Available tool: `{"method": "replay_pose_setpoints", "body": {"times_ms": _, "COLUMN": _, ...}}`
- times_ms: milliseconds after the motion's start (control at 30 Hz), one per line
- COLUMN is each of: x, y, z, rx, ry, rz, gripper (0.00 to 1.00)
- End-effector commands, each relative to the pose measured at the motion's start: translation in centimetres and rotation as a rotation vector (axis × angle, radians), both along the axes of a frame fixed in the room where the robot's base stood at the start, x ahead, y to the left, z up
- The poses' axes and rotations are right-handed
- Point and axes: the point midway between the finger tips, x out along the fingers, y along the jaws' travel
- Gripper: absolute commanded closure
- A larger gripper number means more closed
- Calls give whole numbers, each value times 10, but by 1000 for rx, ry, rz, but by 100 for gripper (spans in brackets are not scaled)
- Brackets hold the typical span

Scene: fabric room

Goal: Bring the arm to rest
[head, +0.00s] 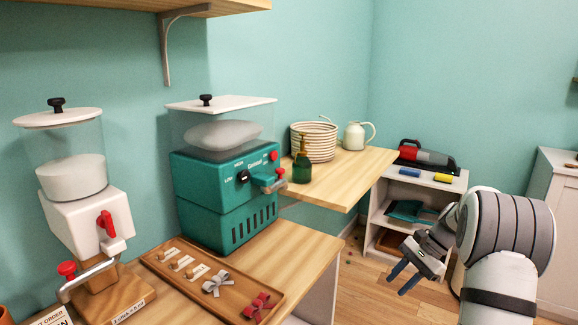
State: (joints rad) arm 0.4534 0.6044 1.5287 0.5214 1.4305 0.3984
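My gripper (397,285) hangs at the lower right, in front of the low shelf unit and above the wooden floor. Its two dark blue fingers point down and to the left, with a gap between them. Nothing shows between the fingers. My white and grey arm is bent and fills the lower right corner. The gripper is apart from the counter and touches nothing that I can see.
A wooden counter (312,250) at the left holds a teal dispenser (225,205), a white dispenser (85,215) and a wooden tray (262,285) with bows. A shelf unit (375,215) stands behind my gripper. A white cabinet (553,180) is at the right.

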Motion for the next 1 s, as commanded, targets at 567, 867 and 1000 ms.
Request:
{"method": "replay_pose_setpoints", "body": {"times_ms": 567, "x": -160, "y": 113, "z": 224, "rx": -412, "ry": -349, "rz": 556, "gripper": 69}}
{"method": "replay_pose_setpoints", "body": {"times_ms": 867, "x": -243, "y": 134, "z": 277, "rx": -582, "ry": -540, "rz": 843, "gripper": 69}}
{"method": "replay_pose_setpoints", "body": {"times_ms": 1000, "x": -263, "y": 137, "z": 283, "rx": -624, "ry": -593, "rz": 921, "gripper": 69}}
